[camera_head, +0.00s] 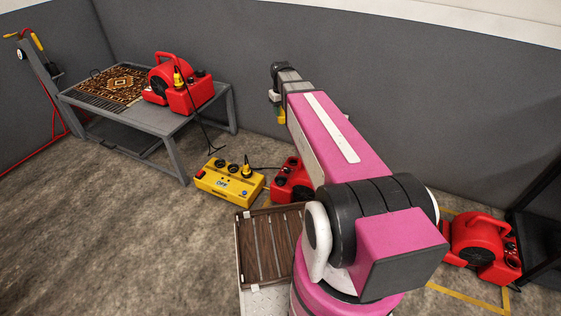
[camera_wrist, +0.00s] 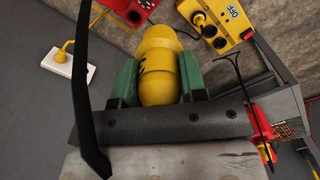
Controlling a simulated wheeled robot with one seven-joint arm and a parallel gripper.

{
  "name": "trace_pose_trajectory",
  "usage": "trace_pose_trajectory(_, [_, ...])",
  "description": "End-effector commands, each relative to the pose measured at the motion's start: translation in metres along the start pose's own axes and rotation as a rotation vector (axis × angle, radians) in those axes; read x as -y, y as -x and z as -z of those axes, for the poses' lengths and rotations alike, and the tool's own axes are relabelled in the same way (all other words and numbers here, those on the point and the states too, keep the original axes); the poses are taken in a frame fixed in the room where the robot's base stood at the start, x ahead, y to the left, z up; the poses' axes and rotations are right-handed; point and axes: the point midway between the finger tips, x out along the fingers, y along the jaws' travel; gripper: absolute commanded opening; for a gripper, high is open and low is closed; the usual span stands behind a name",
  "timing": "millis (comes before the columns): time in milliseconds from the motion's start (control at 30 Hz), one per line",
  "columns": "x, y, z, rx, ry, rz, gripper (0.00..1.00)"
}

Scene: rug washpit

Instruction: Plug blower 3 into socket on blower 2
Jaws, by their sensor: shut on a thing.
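My gripper (camera_wrist: 158,62) is shut on a yellow plug (camera_wrist: 160,78), its green fingers on either side of it. In the head view my gripper (camera_head: 277,108) is raised near the back wall, above a red blower (camera_head: 291,184) partly hidden by my arm. That red blower shows at the top of the wrist view (camera_wrist: 112,8), with round dark fittings on its panel, apart from the held plug. Another red blower (camera_head: 184,92) stands on a grey table. A third red blower (camera_head: 482,244) stands on the floor at the right. I cannot read any blower numbers.
A yellow power box (camera_head: 228,187) marked OFF sits on the floor with a yellow plug in it. A white outlet block (camera_wrist: 62,76) with a yellow plug shows at left. The grey table (camera_head: 150,117) holds a patterned rug (camera_head: 112,86). A slatted wooden surface (camera_head: 268,250) lies nearby.

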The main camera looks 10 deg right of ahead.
Motion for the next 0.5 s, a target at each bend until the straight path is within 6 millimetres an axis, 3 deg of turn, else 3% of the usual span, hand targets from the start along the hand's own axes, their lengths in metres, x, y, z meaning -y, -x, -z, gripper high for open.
trace_pose_trajectory(500, [-0.005,-0.115,0.028,-0.001,0.160,0.002,0.13])
